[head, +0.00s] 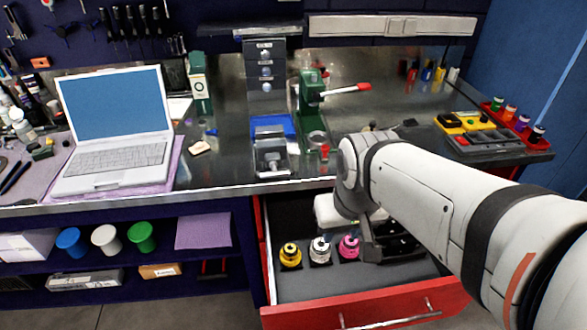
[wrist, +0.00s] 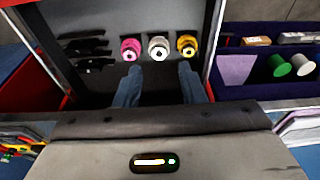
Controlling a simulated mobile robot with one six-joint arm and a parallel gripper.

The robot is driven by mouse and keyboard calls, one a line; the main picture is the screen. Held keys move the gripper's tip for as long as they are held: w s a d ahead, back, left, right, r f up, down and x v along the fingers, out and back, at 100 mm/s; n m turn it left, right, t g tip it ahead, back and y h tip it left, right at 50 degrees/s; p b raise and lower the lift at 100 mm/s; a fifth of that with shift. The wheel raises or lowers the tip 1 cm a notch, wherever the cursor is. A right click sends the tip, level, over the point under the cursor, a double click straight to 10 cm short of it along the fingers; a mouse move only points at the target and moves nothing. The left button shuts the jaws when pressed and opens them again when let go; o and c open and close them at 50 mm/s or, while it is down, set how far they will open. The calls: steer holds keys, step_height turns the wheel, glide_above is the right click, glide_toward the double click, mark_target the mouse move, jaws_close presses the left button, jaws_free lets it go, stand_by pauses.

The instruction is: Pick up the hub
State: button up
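Three hubs stand in a row in the open red drawer (head: 375,306): a yellow hub (head: 290,254), a silver-white hub (head: 320,250) and a pink hub (head: 349,246). In the wrist view the pink hub (wrist: 130,48), the silver-white hub (wrist: 158,47) and the yellow hub (wrist: 187,45) show beyond the fingertips. My gripper (wrist: 158,70) is open, with nothing between its fingers, and lines up with the silver-white hub in that view. In the head view my gripper (head: 370,248) is over the drawer, right of the pink hub, its fingers partly hidden.
Black parts (wrist: 85,48) lie in the drawer beside the pink hub. The bench top edge (head: 220,190) runs above the drawer. A shelf left of it holds blue (head: 69,241), white (head: 105,239) and green cups (head: 142,237). A laptop (head: 115,130) stands on the bench.

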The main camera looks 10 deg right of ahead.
mark_target(321, 248)
steer(key=shift+o, duration=0.3)
steer(key=shift+s+d, duration=0.1)
steer(key=shift+o, duration=0.7)
steer(key=shift+f, duration=0.15)
steer(key=o, duration=0.7)
steer(key=w+f+m+g+b, duration=0.1)
steer(key=w+f+m+b, duration=0.1)
steer(key=f, duration=0.4)
steer(key=w+f+m+b, duration=0.2)
steer(key=w+f+b, duration=0.2)
steer(key=w+f, duration=0.2)
steer(key=w+d+f+m+g+b, duration=0.1)
steer(key=w+f+m+b, duration=0.1)
steer(key=w+f, duration=0.3)
steer(key=shift+w+f+m+g+b, duration=0.3)
steer(key=shift+f+m+b, duration=0.1)
steer(key=shift+f, duration=0.25)
steer(key=shift+w+f, duration=0.1)
steer(key=shift+f, duration=0.25)
step_height(321, 248, down, 7)
steer(key=shift+w+a+f+b, duration=0.1)
steer(key=shift+f+b, duration=0.1)
steer(key=shift+b, duration=0.4)
